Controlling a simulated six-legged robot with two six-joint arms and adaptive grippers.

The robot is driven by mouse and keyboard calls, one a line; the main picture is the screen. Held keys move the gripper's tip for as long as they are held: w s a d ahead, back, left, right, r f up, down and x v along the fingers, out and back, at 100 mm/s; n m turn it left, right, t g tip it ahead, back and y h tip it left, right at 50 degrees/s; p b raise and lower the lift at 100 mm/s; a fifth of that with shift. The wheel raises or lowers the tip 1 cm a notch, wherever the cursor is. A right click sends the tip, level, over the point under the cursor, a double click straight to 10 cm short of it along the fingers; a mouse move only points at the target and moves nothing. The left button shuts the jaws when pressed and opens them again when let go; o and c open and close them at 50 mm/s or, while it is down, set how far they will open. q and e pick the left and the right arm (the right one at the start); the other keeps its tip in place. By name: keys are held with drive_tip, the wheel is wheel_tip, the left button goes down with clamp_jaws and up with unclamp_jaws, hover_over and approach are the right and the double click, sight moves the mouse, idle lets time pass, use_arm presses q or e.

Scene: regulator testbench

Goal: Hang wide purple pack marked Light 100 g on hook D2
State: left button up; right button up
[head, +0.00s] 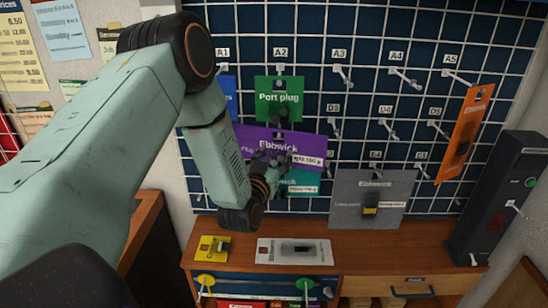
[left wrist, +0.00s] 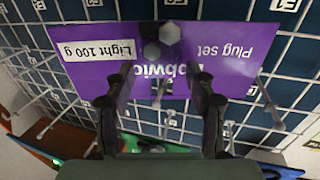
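The wide purple pack (head: 307,145) is in front of the grid wall, below the green Port plug pack (head: 279,97), slightly tilted. In the left wrist view the purple pack (left wrist: 228,42) appears upside down, with "Plug set" and "Light 100 g" readable. My left gripper (left wrist: 162,78) has its two fingers apart, in front of the pack's face, with part of its brand name visible between them. In the head view my left gripper (head: 275,172) covers the pack's lower left. The D2 label is hidden; I cannot tell whether the pack hangs on its hook. My right gripper is not in view.
A teal pack (head: 303,182) is directly below the purple one. Bare hooks project around D3 and D4. A wooden counter (head: 360,236) lies below.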

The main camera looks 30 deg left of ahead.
use_arm(q)
drive_tip(key=shift+o, duration=0.8)
drive_tip(key=shift+w, duration=0.1)
drive_tip(key=shift+f, duration=0.1)
drive_tip(key=v, duration=1.2)
